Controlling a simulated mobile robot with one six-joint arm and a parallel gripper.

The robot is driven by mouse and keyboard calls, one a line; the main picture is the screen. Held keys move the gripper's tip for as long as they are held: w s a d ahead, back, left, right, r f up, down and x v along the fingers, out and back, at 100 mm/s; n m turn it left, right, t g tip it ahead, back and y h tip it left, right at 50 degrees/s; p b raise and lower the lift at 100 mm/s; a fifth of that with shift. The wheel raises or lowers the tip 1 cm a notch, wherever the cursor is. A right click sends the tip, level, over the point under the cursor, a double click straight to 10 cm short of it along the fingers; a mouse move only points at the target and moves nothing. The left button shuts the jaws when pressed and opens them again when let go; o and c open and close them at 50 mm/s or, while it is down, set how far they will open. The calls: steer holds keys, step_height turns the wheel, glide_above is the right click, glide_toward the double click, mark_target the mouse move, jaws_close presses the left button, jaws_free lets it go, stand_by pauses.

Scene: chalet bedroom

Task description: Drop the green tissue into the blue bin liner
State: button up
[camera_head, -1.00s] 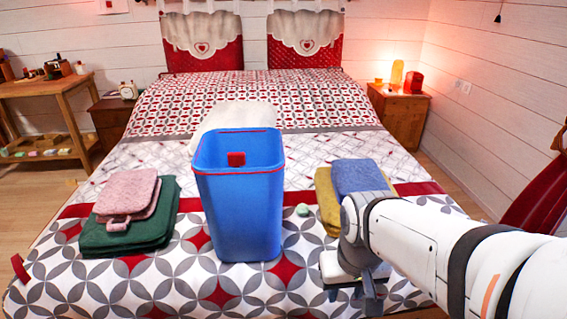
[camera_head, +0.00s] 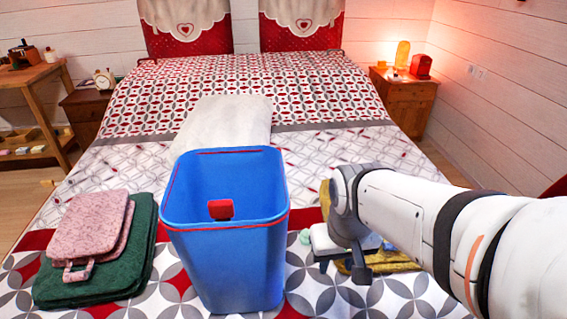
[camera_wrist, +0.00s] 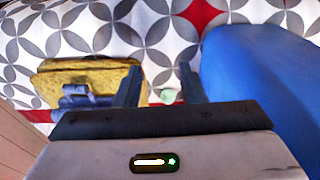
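The blue bin liner (camera_head: 225,262) is a tall open-topped blue bin with a thin red line round its rim, upright on the bed. It also fills the right side of the wrist view (camera_wrist: 262,85). The green tissue (camera_head: 305,237) is a small pale crumpled ball on the bed, right of the bin and partly hidden by my gripper in the head view. My gripper (camera_head: 342,268) is open and empty. In the wrist view the tissue (camera_wrist: 167,97) shows in the gap between the two fingers (camera_wrist: 160,84), not gripped.
A pink bag-like item (camera_head: 88,225) lies on a folded green cloth (camera_head: 125,270) left of the bin. A white pillow (camera_head: 225,122) lies behind the bin. A red tab (camera_head: 221,209) shows inside the bin.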

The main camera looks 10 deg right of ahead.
steer(key=shift+o, duration=1.4)
steer(key=shift+w, duration=0.4)
steer(key=shift+o, duration=0.3)
steer(key=w+f, duration=0.2)
steer(key=w, duration=0.4)
steer(key=w+f+g+b, duration=0.1)
steer(key=w+f, duration=0.1)
steer(key=w, duration=0.5)
steer(key=shift+w+a+f, duration=0.25)
steer(key=shift+a+f, duration=0.1)
steer(key=shift+a, duration=0.05)
glide_above(307, 232)
steer(key=f, duration=0.5)
steer(key=shift+s+b, duration=0.2)
steer(key=shift+b, duration=0.2)
steer(key=f, duration=0.2)
steer(key=shift+w+f+b, duration=0.2)
steer(key=shift+f+b, duration=0.1)
steer(key=shift+b, duration=0.05)
steer(key=shift+f+b, duration=1.05)
steer(key=shift+f, duration=1.7)
